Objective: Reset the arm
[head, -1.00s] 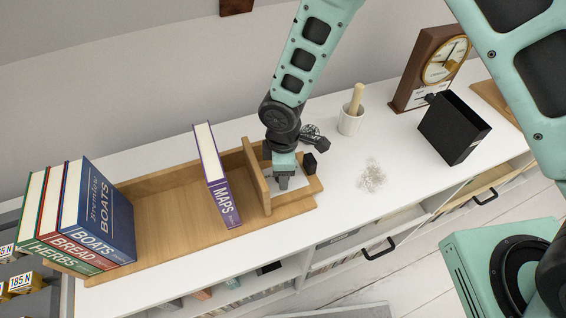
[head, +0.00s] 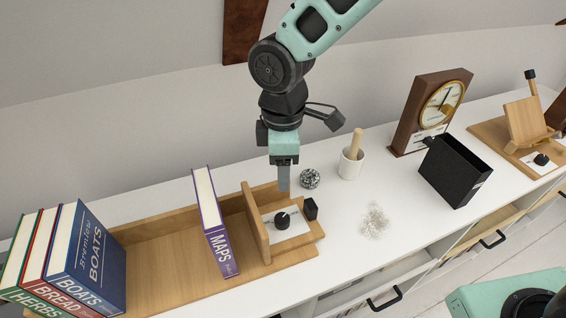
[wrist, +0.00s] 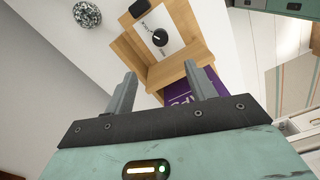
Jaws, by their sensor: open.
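My gripper (head: 284,178) hangs above the right end of the wooden book trough, fingers pointing down. In the wrist view my gripper (wrist: 165,92) has its two fingers apart with nothing between them. Below it is the trough's end section (head: 292,248), with an upright wooden divider (head: 256,222), a white card and a black knob (head: 282,220). The knob also shows in the wrist view (wrist: 160,38). The purple MAPS book (head: 216,232) leans in the trough left of the divider, apart from the gripper.
Books (head: 88,262) stand at the trough's left end. To the right are a speckled ball (head: 310,179), a white mortar with pestle (head: 350,163), a pale granular pile (head: 375,222), a black box (head: 455,172), a clock (head: 432,108) and a wooden stand (head: 523,122). White surface is bare between them.

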